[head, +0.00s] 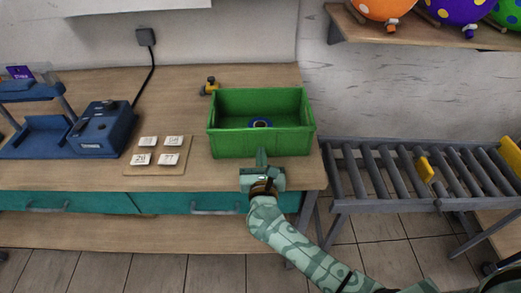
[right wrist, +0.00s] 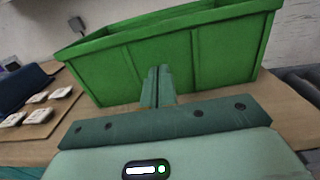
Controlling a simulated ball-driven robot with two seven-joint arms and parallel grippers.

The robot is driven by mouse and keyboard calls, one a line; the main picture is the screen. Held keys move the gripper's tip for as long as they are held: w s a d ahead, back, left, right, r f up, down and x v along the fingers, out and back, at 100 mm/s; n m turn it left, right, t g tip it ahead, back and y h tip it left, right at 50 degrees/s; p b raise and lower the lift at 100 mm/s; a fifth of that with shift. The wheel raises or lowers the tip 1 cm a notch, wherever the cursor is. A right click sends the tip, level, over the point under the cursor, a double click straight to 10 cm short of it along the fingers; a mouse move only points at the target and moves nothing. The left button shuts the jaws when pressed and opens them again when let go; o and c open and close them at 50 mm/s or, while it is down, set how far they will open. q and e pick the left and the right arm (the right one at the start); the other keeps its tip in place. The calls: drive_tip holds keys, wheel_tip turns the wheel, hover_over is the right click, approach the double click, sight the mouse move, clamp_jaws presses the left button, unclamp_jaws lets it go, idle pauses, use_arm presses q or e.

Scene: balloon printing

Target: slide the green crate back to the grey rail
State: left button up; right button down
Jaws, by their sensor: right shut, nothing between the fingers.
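The green crate (head: 232,146) stands upright on the wooden bench, near the bench's right end. A blue ring-shaped thing (head: 260,123) lies inside it. My right gripper (head: 261,154) is shut and empty, in front of the crate's near wall. In the right wrist view the closed fingers (right wrist: 158,72) point at the middle of the crate's front wall (right wrist: 215,55). I cannot tell whether they touch it. Bare bench shows behind the crate; I cannot clearly make out a grey rail there. My left gripper is not in view.
A small yellow-and-black fitting (head: 209,87) sits behind the crate's left corner. A board with white labelled tiles (head: 157,157) and a blue device (head: 103,129) are to the left. A grey roller conveyor (head: 400,172) stands right of the bench. A balloon shelf (head: 420,34) is above.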

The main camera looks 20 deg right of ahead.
sight(259, 120)
drive_tip(key=shift+x, duration=1.15)
drive_tip(key=b+x, duration=0.2)
drive_tip(key=x, duration=0.2)
drive_tip(key=b+x, duration=0.2)
drive_tip(key=x, duration=0.1)
drive_tip(key=b+x, duration=0.2)
drive_tip(key=x, duration=0.2)
drive_tip(key=shift+w+d+f, duration=0.1)
drive_tip(key=shift+w+f, duration=0.2)
drive_tip(key=shift+w+d+r, duration=0.1)
drive_tip(key=shift+w+r, duration=0.15)
drive_tip(key=shift+w, duration=0.1)
